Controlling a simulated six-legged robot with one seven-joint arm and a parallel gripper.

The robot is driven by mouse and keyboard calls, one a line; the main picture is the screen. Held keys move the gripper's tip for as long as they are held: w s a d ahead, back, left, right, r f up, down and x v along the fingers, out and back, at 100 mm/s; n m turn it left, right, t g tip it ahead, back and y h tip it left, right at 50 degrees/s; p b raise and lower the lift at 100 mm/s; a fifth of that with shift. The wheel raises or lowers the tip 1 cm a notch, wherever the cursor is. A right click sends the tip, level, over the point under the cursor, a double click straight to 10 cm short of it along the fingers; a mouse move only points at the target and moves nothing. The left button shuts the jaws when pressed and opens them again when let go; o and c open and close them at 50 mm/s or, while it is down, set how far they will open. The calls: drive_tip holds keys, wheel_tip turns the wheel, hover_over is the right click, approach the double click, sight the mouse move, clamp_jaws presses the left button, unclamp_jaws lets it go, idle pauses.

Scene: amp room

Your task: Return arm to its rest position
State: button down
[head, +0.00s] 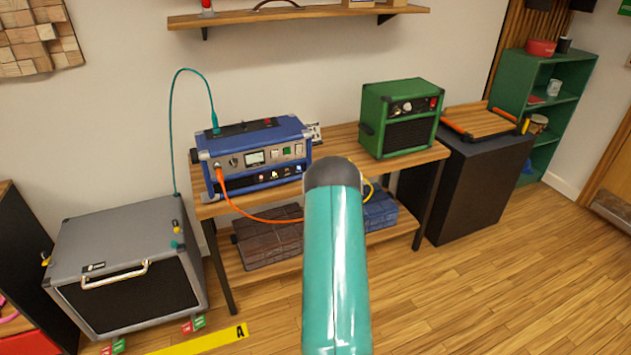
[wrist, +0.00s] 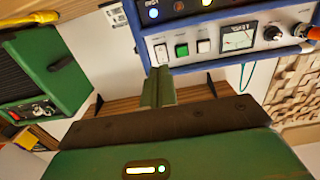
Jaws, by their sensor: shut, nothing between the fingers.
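My gripper (wrist: 158,88) shows in the wrist view, with its narrow green fingers together and nothing between them. Its tips are in front of the blue amp (wrist: 190,60), which appears upside down there; I cannot tell whether they touch. In the head view my teal arm reaches toward the bench, and its end hides the gripper. The blue amp (head: 285,151) stands on the bench, left of my arm. An orange cable (head: 235,204) is plugged into its front, and a teal cable (head: 171,120) runs from its top to the grey amp (head: 130,290).
A green amp (head: 372,120) stands on the wooden bench (head: 345,137), right of the blue amp. Dark blocks (head: 265,240) lie on the lower shelf. A black cabinet (head: 480,185) and green shelves (head: 555,110) stand at right. A wall shelf (head: 300,13) hangs above. Floor at right is clear.

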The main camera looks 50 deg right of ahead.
drive_tip(key=shift+s+a, duration=0.1)
drive_tip(key=shift+s, duration=0.05)
idle(0.5)
drive_tip(key=w+a+r+g, duration=0.1)
drive_tip(key=w+a+r, duration=0.2)
drive_tip(key=a+r, duration=0.25)
drive_tip(key=w+a+r+g, duration=0.1)
drive_tip(key=w+a+r, duration=0.35)
drive_tip(key=r, duration=0.25)
drive_tip(key=s+a+r+n+g+y, duration=0.1)
drive_tip(key=a+r, duration=0.4)
drive_tip(key=a, duration=0.4)
drive_tip(key=s+a+r+g+y, duration=0.1)
drive_tip(key=a+r+y, duration=0.1)
drive_tip(key=a+r, duration=0.5)
drive_tip(key=s+a+r+n+g+y, duration=0.1)
drive_tip(key=s+a, duration=0.4)
drive_tip(key=a, duration=0.5)
drive_tip(key=s+a+r+n+g+y, duration=0.1)
drive_tip(key=s+a+y, duration=0.1)
drive_tip(key=s+a, duration=0.6)
drive_tip(key=s+a+f+n+g+y, duration=0.2)
drive_tip(key=s+a+n+g+y, duration=0.1)
drive_tip(key=s+a, duration=1.2)
drive_tip(key=shift+s+a+f, duration=0.35)
drive_tip(key=shift+a, duration=0.35)
